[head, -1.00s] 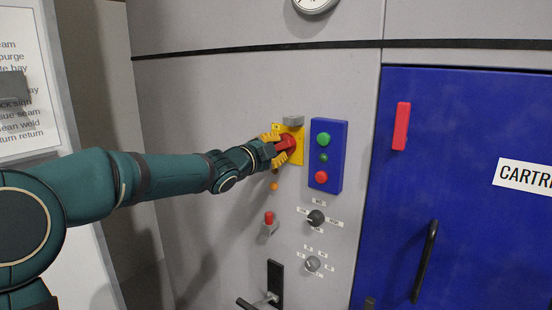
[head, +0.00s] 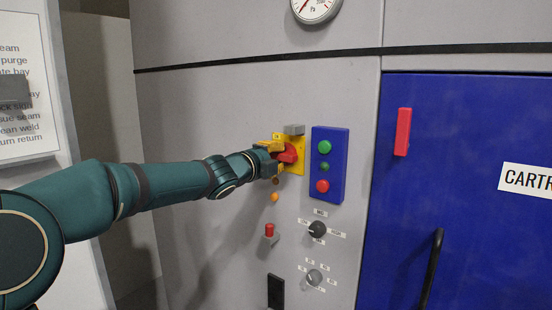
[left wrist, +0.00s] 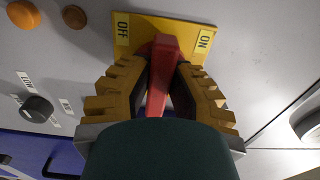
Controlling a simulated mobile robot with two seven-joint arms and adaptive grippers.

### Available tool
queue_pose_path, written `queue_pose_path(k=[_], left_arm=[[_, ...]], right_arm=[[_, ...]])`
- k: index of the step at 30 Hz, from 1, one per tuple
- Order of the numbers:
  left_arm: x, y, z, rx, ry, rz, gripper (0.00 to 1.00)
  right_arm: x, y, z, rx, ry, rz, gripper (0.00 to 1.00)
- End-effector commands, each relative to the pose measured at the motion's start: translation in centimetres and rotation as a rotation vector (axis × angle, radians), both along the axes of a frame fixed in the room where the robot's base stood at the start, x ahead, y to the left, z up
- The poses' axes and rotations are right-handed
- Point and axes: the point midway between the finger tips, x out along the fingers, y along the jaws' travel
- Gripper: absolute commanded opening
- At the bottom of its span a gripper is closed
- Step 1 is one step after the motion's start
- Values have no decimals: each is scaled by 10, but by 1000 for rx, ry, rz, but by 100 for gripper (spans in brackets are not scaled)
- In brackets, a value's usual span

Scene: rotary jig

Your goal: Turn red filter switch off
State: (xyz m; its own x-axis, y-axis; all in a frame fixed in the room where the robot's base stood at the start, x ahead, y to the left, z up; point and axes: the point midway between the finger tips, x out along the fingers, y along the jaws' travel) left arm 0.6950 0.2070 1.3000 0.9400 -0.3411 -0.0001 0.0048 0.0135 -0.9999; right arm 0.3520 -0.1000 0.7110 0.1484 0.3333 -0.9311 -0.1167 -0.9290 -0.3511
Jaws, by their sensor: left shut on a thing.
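The red filter switch is a red handle (head: 288,153) on a yellow plate (head: 300,165) on the grey wall panel. In the left wrist view the red handle (left wrist: 161,75) stands between the yellow fingers, and the yellow plate (left wrist: 185,28) carries an OFF label on the left and an ON label on the right. The handle's top lies between the two labels. My left gripper (head: 279,156) is shut on the red handle; its fingers (left wrist: 163,88) flank it on both sides. The handle's base is partly hidden. My right gripper is not in view.
A blue box (head: 333,193) with green and red buttons sits just right of the switch. A grey block (head: 294,129) is above it. An orange button (head: 275,197), a red-tipped toggle (head: 269,231) and knobs (head: 317,229) are below. A blue door (head: 450,130) is on the right.

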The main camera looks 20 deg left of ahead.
Motion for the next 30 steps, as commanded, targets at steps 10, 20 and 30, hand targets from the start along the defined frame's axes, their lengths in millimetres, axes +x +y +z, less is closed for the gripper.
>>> queue_pose_path(k=[10, 20, 30], left_arm=[[0, 0, 3, 1, -6, 0, 35], [0, 0, 1, 0, -2, 0, 50], [-37, 14, 2, 2, -4, 1, 50]], right_arm=[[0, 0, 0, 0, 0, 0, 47], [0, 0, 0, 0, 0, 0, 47], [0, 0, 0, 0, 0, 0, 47]])
